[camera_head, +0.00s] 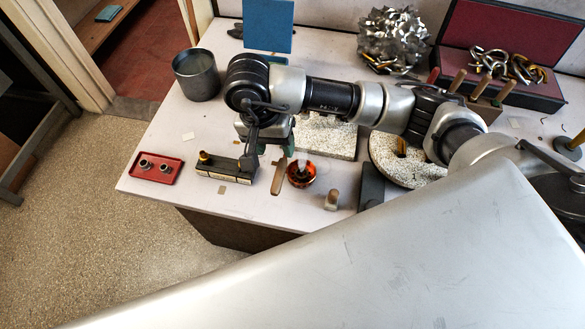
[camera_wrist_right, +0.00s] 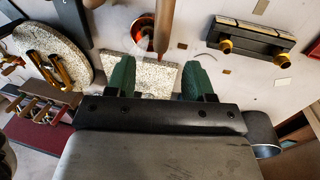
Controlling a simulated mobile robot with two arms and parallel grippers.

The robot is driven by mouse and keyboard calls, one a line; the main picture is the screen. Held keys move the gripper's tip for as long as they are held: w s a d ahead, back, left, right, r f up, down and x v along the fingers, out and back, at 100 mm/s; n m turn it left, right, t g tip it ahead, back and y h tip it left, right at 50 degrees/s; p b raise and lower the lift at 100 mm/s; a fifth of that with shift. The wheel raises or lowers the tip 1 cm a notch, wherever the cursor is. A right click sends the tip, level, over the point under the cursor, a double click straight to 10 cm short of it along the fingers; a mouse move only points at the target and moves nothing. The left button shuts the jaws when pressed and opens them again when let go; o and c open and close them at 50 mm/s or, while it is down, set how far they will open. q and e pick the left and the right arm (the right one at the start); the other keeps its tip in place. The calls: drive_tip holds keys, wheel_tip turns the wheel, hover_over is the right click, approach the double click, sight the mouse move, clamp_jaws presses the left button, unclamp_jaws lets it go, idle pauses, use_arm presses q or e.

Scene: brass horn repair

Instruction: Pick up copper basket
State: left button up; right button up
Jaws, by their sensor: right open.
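The copper basket (camera_head: 301,174) is a small round orange-copper bowl near the front of the bench, with something pale inside. In the right wrist view the basket (camera_wrist_right: 143,27) lies beyond the fingertips, partly hidden by a brown wooden stick. My right gripper (camera_head: 272,137) is above the bench, behind and left of the basket, apart from it. Its green fingers stand apart with nothing between them in the right wrist view (camera_wrist_right: 160,75). My left gripper is not in view.
The wooden stick (camera_head: 279,177) lies just left of the basket. Near it are a black block with brass knobs (camera_head: 224,171), a red tray (camera_head: 157,168), a small tan piece (camera_head: 331,200), a speckled slab (camera_head: 335,140) and a round speckled disc (camera_head: 384,160).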

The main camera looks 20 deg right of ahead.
sight(280, 164)
drive_tip(key=f, duration=0.3)
drive_tip(key=f+p, duration=0.1)
drive_tip(key=shift+s+d+f, duration=0.15)
drive_tip(key=shift+s+d, duration=0.2)
drive_tip(key=shift+s, duration=0.05)
drive_tip(key=f, duration=0.1)
drive_tip(key=f+p, duration=0.2)
drive_tip(key=f, duration=0.1)
drive_tip(key=shift+s+d, duration=0.15)
drive_tip(key=shift+s, duration=0.15)
drive_tip(key=shift+d+f, duration=0.1)
drive_tip(key=shift+f, duration=0.5)
drive_tip(key=c, duration=0.9)
clamp_jaws()
drive_tip(key=shift+r, duration=0.1)
